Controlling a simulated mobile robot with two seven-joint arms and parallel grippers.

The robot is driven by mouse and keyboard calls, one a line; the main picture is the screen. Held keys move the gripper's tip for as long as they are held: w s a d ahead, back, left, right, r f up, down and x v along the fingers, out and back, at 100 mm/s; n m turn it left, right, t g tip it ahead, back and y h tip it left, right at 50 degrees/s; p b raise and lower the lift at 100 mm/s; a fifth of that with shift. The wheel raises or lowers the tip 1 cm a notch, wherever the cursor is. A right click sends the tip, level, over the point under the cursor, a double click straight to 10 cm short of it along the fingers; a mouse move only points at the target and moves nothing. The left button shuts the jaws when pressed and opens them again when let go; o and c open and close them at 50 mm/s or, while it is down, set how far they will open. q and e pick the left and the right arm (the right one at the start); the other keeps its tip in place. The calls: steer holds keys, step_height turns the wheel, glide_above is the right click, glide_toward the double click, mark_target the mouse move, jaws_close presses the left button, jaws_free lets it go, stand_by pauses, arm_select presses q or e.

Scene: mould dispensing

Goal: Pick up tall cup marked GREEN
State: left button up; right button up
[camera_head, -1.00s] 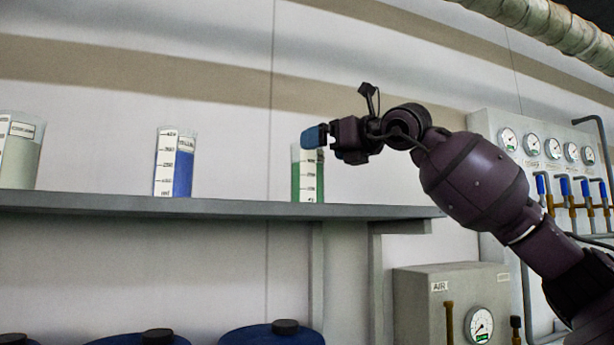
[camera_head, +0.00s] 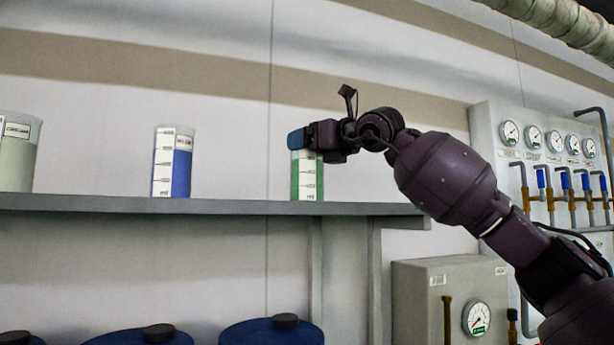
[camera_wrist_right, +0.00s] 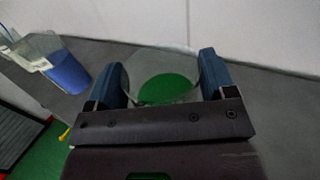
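The tall cup with green content (camera_head: 307,181) stands upright at the right part of the shelf, with a white graduated scale on its side. In the head view my right gripper (camera_head: 299,139) is at its rim and hides its top. In the right wrist view the clear cup with the green inside (camera_wrist_right: 165,88) lies between the two blue fingers of my right gripper (camera_wrist_right: 165,80). The fingers are apart, one on each side of the rim; I cannot tell if they touch it. My left gripper is not in view.
A cup with blue content (camera_head: 181,172) stands further left on the shelf (camera_head: 230,207), and a pale one (camera_head: 17,160) at the far left. Blue drums (camera_head: 270,333) stand below. Gauges and valves (camera_head: 545,150) are on the right wall.

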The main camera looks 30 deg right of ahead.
steer(key=c, duration=0.8)
steer(key=shift+o, duration=0.2)
